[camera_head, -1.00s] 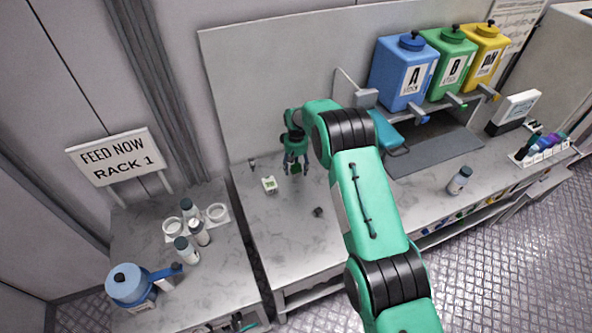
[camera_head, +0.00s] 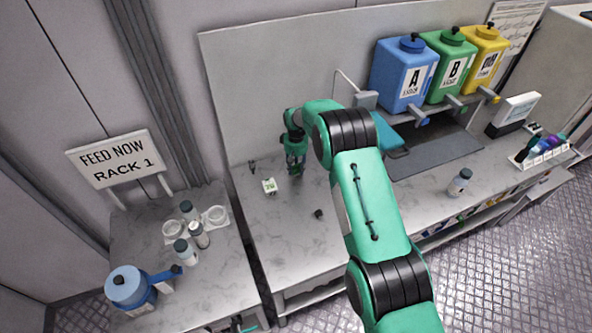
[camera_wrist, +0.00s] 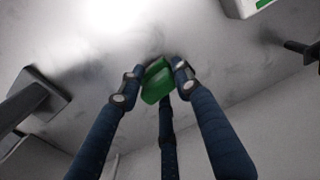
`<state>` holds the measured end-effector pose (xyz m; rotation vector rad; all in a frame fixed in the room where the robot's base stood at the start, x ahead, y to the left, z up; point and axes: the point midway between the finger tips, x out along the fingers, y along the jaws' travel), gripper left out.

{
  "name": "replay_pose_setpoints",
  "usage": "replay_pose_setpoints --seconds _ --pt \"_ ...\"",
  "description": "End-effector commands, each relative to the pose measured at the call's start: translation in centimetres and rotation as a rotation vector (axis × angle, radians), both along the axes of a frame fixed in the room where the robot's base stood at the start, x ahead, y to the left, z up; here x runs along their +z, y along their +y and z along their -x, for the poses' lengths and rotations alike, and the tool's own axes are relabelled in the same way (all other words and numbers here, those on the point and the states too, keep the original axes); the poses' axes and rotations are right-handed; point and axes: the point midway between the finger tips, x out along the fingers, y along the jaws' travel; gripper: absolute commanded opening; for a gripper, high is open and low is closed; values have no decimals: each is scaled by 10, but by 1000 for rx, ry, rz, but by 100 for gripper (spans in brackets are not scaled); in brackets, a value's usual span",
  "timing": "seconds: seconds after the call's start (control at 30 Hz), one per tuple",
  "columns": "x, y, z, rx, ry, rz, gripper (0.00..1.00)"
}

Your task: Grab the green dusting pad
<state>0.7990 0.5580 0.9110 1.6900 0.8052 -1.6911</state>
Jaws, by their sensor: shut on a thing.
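The green dusting pad (camera_wrist: 157,82) is a small green block between my fingertips in the wrist view. My gripper (camera_wrist: 155,76) has its dark blue fingers closed in on the pad from the sides, and a third finger shows behind it. In the head view my gripper (camera_head: 296,170) points down close over the back part of the counter (camera_head: 270,225). The pad is small and mostly hidden by the fingers there. I cannot tell whether the pad still touches the counter.
A small white block with green marking (camera_head: 269,186) lies just left of my gripper. A small dark object (camera_head: 319,213) lies in front of it. A grey wall panel (camera_head: 250,100) rises behind. The counter's front left is clear.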

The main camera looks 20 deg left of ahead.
Motion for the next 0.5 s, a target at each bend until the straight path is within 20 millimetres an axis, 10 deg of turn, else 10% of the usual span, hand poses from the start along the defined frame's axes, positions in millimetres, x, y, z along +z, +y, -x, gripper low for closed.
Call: replay_pose_setpoints --seconds 0.5 --pt "28 -17 25 0 1 -1 3"
